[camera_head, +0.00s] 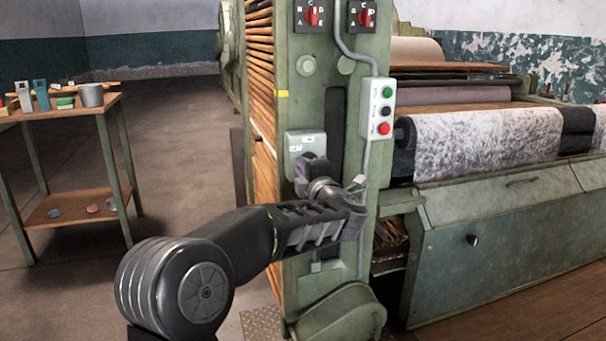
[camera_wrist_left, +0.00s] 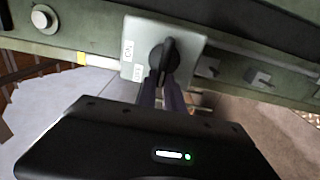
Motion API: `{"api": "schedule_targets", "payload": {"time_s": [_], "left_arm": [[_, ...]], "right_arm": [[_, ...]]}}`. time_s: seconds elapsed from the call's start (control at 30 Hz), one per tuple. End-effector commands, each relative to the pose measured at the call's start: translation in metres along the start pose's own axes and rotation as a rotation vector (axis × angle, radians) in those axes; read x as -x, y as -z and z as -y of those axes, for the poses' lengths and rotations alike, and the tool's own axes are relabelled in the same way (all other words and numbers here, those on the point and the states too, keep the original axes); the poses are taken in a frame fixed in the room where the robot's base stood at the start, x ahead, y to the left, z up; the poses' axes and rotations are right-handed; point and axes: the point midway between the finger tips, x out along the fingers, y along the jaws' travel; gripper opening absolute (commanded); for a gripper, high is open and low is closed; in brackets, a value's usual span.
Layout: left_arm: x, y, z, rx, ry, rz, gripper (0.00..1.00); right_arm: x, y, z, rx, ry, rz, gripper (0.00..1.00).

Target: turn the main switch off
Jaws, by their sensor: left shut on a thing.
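The main switch is a light grey box (camera_head: 305,143) on the green machine post, partly hidden by my gripper in the head view. In the left wrist view its grey plate (camera_wrist_left: 192,38) carries a black rotary knob (camera_wrist_left: 169,52) and two small white labels too small to read. The knob's grip bar runs nearly up and down in that picture. My left gripper (camera_head: 310,172) is at the box. In the left wrist view its fingers (camera_wrist_left: 166,86) are shut on the knob. My right gripper is not in view.
Two red rotary switches (camera_head: 312,16) (camera_head: 366,17) sit higher. Rollers with patterned cloth (camera_head: 485,140) stand right. A side table (camera_head: 75,112) stands left, with open floor between.

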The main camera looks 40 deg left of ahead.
Motion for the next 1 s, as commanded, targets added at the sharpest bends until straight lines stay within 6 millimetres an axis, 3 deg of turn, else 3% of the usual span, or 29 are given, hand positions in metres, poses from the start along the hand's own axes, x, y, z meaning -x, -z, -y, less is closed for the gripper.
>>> {"api": "schedule_targets", "payload": {"time_s": [0.47,0.5,0.73,1.0], "left_arm": [[-0.0004,-0.0002,-0.0014,0.022,-0.003,0.001,0.0],[-0.0004,-0.0002,-0.0014,0.021,-0.003,0.001,0.14],[-0.0004,-0.0002,0.0,0.019,0.0,0.001,0.33],[-0.0002,-0.0001,0.0004,0.018,0.0,0.0,0.34]], "right_arm": [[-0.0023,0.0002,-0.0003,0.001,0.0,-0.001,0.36],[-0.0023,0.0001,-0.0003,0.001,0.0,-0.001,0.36],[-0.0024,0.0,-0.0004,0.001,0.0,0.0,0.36],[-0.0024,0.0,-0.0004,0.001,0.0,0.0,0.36]]}}
